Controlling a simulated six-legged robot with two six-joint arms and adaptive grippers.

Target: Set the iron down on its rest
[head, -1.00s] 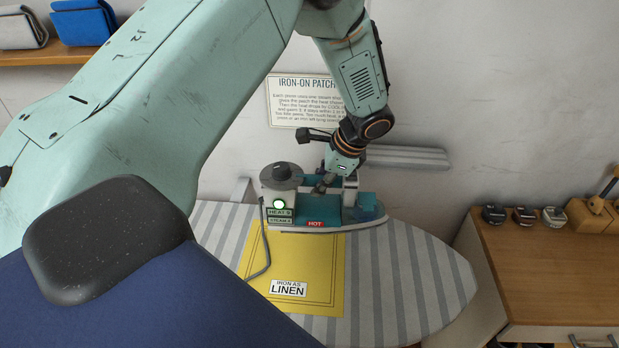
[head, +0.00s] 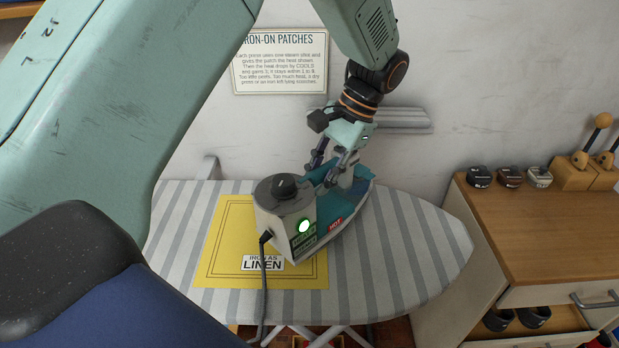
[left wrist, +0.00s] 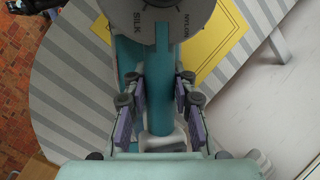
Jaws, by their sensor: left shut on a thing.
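The iron (head: 303,234) is teal and grey, with a dark dial, a lit green lamp and a red HOT label. In the head view it is over the striped ironing board (head: 405,240), heel toward me, overlapping the yellow cloth (head: 222,240). I cannot tell whether its sole touches the board. My left gripper (head: 336,176) is shut on the iron's handle from above; in the left wrist view its fingers (left wrist: 162,112) flank the teal handle (left wrist: 160,75). A grey ribbed ledge (head: 405,119) is on the wall behind; whether it is the rest is unclear. My right gripper is out of view.
A cord (head: 263,295) hangs from the iron's heel over the board's near edge. A wooden cabinet (head: 530,240) with several small dark-topped items stands at the right. A sign (head: 280,62) is on the wall. The board's right end is clear.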

